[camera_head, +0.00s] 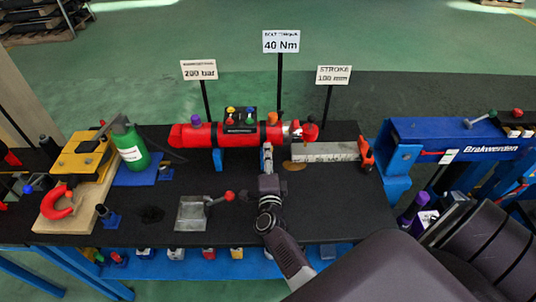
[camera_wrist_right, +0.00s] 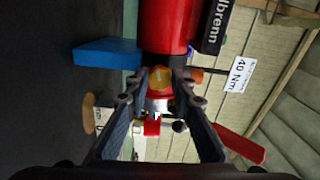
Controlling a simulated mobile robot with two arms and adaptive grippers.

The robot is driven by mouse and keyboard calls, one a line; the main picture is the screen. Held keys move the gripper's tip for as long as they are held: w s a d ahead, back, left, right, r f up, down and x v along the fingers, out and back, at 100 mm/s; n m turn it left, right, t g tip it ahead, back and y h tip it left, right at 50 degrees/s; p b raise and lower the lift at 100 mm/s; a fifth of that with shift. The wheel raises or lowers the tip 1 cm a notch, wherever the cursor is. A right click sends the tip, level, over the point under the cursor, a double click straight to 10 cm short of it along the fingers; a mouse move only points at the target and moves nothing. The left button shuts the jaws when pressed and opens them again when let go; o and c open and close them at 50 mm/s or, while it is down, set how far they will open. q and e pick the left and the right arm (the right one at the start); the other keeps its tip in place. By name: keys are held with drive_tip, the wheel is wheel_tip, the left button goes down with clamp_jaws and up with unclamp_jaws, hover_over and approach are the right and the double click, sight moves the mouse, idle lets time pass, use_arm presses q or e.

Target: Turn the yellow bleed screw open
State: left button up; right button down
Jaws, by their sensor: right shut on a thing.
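The red hydraulic cylinder (camera_head: 195,138) lies across the dark bench, with its silver rod end to the right. My right gripper (camera_head: 267,152) reaches up to the front of the cylinder near its rod end. In the right wrist view, the yellow bleed screw (camera_wrist_right: 160,78) sits between the fingertips of my right gripper (camera_wrist_right: 160,80), against the red cylinder (camera_wrist_right: 165,25). The fingers are shut on it. In the head view the gripper hides the screw. My left gripper is not in view.
A black valve block (camera_head: 240,127) with coloured knobs sits on the cylinder. A silver scale (camera_head: 325,152) lies right of it. A grey plate with a red-knobbed lever (camera_head: 195,213) stands in front. A green bottle (camera_head: 130,145) and a blue crane part (camera_head: 440,137) flank the bench.

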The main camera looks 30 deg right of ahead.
drive_tip(key=c, duration=1.7)
unclamp_jaws()
drive_tip(key=shift+o, duration=0.2)
